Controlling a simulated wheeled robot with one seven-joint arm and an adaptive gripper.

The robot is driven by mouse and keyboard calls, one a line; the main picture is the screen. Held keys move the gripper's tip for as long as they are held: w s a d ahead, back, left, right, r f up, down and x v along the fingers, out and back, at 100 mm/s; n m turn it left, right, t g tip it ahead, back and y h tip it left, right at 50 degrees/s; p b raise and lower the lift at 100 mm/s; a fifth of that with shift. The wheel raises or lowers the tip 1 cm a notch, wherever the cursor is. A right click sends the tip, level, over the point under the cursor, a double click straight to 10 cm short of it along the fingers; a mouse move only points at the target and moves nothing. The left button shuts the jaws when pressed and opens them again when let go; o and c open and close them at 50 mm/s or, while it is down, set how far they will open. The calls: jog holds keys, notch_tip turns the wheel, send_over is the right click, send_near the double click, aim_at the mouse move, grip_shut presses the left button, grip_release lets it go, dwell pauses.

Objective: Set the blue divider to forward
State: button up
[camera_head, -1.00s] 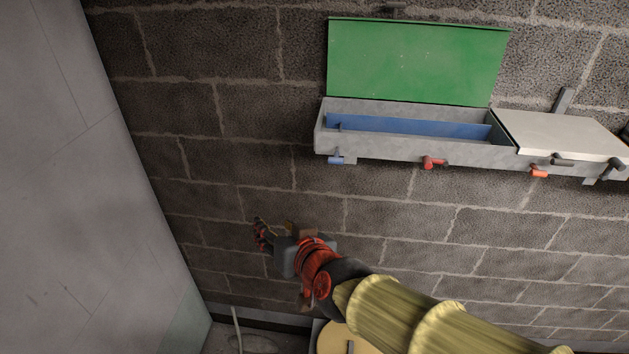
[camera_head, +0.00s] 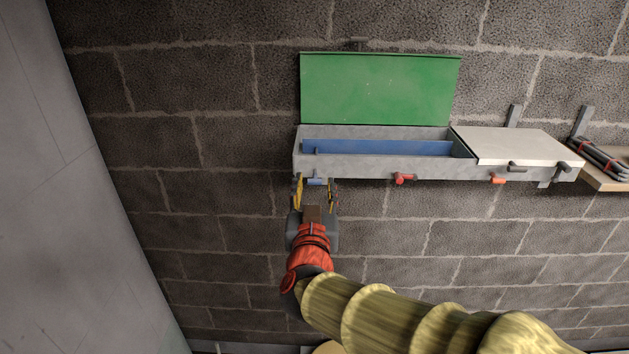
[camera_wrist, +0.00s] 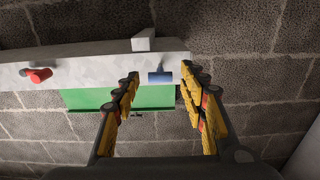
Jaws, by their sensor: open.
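The blue divider (camera_head: 380,147) stands lengthwise inside the left compartment of a grey wall-mounted trough (camera_head: 350,168). The green lid (camera_head: 380,88) of this compartment is raised against the wall. A blue handle (camera_head: 317,181) sticks out at the trough's lower left front; it also shows in the wrist view (camera_wrist: 160,78). My gripper (camera_head: 316,188) is open, with its yellow-sided fingers on either side of the blue handle. In the wrist view the handle lies between and beyond the fingertips (camera_wrist: 160,82), nearer the right finger. I cannot tell whether anything touches.
A red handle (camera_head: 403,179) and an orange-red handle (camera_head: 497,179) stick out farther right along the trough. A white lid (camera_head: 520,146) covers the right compartment. A shelf (camera_head: 607,180) with dark bundled rods is at far right. A pale panel (camera_head: 60,200) stands at left.

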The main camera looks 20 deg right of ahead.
jog(key=shift+x, duration=1.25)
jog(key=shift+c, duration=0.7)
grip_shut()
